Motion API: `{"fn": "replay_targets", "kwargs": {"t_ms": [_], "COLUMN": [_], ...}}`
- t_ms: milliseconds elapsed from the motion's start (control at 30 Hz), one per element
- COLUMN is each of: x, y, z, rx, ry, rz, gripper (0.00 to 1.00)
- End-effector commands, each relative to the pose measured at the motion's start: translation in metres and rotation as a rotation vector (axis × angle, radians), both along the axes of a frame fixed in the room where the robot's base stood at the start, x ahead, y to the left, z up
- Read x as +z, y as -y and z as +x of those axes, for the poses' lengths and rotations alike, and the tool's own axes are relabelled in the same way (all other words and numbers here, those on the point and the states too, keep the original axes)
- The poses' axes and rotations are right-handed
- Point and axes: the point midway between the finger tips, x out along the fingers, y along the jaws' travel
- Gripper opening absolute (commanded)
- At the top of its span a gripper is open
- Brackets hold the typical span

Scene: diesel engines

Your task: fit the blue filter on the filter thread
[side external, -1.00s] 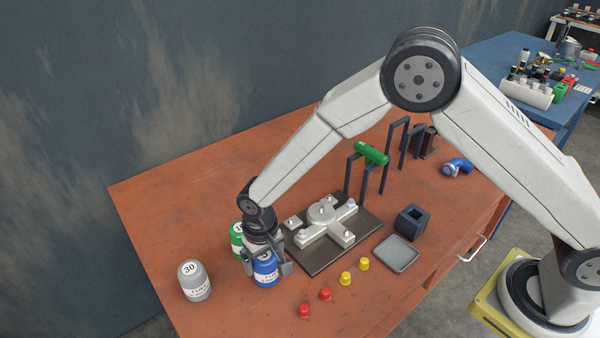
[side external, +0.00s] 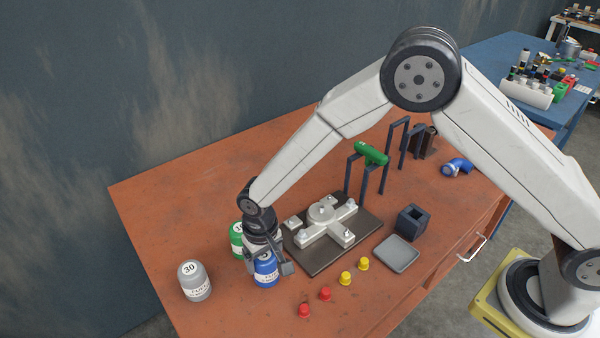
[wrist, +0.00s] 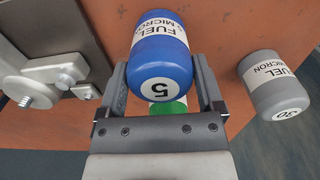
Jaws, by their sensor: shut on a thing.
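The blue filter (side external: 265,272) stands on the orange bench, left of the engine fixture. It has a white label, and in the wrist view the blue filter (wrist: 162,70) shows a "5" on its end. My gripper (side external: 267,268) is shut on it, with a finger on each side. The filter looks upright and at bench height; I cannot tell whether it touches the bench. A light grey fixture (side external: 322,213) with several studs sits on a dark plate (side external: 318,264). A threaded stud (wrist: 27,101) sticks out of the fixture in the wrist view; I cannot tell which is the filter thread.
A green filter (side external: 237,240) stands close behind my gripper. A grey filter (side external: 195,284) marked 30 stands to the left. Red caps (side external: 325,294), yellow caps (side external: 345,278), a grey tray (side external: 397,255) and a dark block (side external: 413,222) lie right. A green cylinder (side external: 371,153) rests on a stand.

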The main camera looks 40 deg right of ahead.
Motion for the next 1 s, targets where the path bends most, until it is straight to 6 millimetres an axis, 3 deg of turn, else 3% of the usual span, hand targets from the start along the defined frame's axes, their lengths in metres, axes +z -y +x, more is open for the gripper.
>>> {"fn": "replay_targets", "kwargs": {"t_ms": [1000], "x": [0.049], "y": [0.000], "z": [0.000], "rx": [0.000], "ry": [0.002], "rz": [0.001], "gripper": [0.00]}}
